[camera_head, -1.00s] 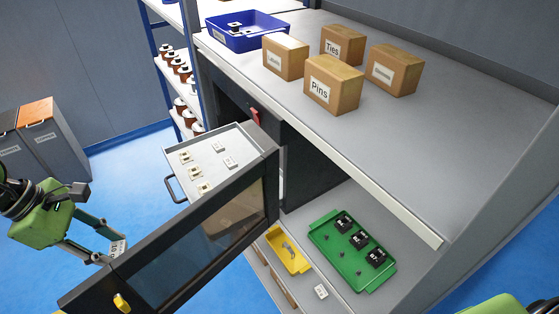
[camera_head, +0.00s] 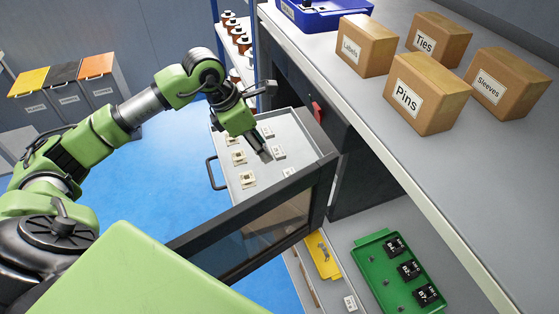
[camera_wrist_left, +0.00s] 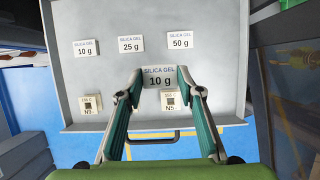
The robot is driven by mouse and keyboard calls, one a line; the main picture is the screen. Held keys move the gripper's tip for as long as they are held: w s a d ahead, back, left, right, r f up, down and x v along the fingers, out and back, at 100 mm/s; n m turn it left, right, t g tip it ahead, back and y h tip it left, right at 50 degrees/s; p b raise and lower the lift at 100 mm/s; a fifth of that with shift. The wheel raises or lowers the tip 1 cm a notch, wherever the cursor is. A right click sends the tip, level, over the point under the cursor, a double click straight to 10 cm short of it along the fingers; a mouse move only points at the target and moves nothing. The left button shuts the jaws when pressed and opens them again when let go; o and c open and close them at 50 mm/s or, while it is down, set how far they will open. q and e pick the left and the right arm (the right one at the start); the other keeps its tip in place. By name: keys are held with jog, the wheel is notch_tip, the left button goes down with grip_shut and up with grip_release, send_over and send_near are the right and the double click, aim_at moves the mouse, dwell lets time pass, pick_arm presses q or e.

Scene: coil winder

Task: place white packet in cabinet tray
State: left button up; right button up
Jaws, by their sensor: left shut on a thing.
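The white packet (camera_wrist_left: 158,79), labelled "SILICA GEL 10 g", is held between the fingertips of my left gripper (camera_wrist_left: 157,82) in the left wrist view. In the head view my left gripper (camera_head: 264,154) is over the open grey cabinet tray (camera_head: 303,148); the held packet is hard to make out there. In the wrist view the tray (camera_wrist_left: 105,65) holds white packets marked 10 g (camera_wrist_left: 86,48), 25 g (camera_wrist_left: 131,43) and 50 g (camera_wrist_left: 180,40) in a row. I cannot tell whether the held packet touches the tray floor. My right gripper is not in view.
Square beige parts (camera_head: 248,178) lie along the tray's handle side. The dark-framed glass door (camera_head: 285,222) stands open in front of the tray. Below are a yellow tray (camera_head: 322,252) and a green tray (camera_head: 372,263). Cardboard boxes (camera_head: 430,95) stand on the top.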

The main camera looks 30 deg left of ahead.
aim_at(267, 174)
pick_arm(q)
notch_tip(267, 174, down, 8)
jog(key=shift+s+r+p, duration=0.1)
jog(key=shift+r+p, duration=0.05)
jog(key=shift+p, duration=0.9)
jog(key=o, duration=1.1)
